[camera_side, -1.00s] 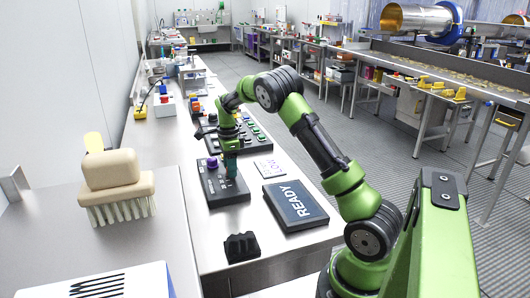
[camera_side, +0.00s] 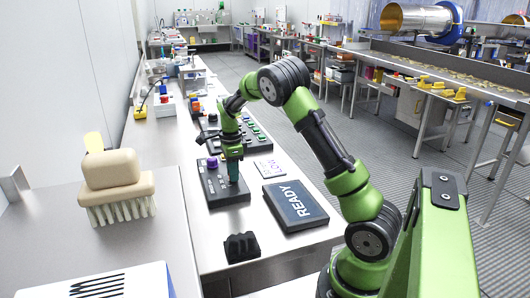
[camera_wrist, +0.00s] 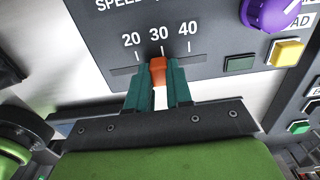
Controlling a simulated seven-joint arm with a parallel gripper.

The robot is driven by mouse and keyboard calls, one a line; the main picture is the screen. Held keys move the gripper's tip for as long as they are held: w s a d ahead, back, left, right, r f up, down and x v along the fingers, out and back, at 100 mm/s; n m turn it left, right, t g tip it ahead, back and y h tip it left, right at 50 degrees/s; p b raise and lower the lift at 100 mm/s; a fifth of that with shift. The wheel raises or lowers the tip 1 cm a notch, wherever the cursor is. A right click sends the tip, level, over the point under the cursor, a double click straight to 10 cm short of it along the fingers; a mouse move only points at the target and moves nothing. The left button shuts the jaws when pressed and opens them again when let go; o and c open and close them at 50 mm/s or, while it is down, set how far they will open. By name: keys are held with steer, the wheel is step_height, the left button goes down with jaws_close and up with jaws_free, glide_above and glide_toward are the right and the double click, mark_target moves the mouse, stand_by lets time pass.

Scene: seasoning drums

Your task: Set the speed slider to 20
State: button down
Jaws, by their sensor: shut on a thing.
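The speed panel (camera_side: 212,189) is a dark box on the bench with a purple knob (camera_side: 212,162). In the wrist view the orange slider knob (camera_wrist: 158,68) sits in its slot by the 30 mark, between the 20 and 40 marks. My gripper (camera_wrist: 158,82) has its teal fingers on both sides of the orange knob and is shut on it. My gripper (camera_side: 233,178) also shows over the panel in the side view, where it hides the slider.
A dark READY sign (camera_side: 296,205) lies right of the panel, with a small white card (camera_side: 269,167) behind it. A black block (camera_side: 241,247) stands in front. A larger button panel (camera_side: 257,137) lies behind. A brush (camera_side: 117,188) is at left.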

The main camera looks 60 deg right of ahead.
steer(key=shift+s+a, duration=0.85)
steer(key=c, duration=1)
jaws_free()
steer(key=shift+r, duration=0.1)
step_height(320, 180, up, 17)
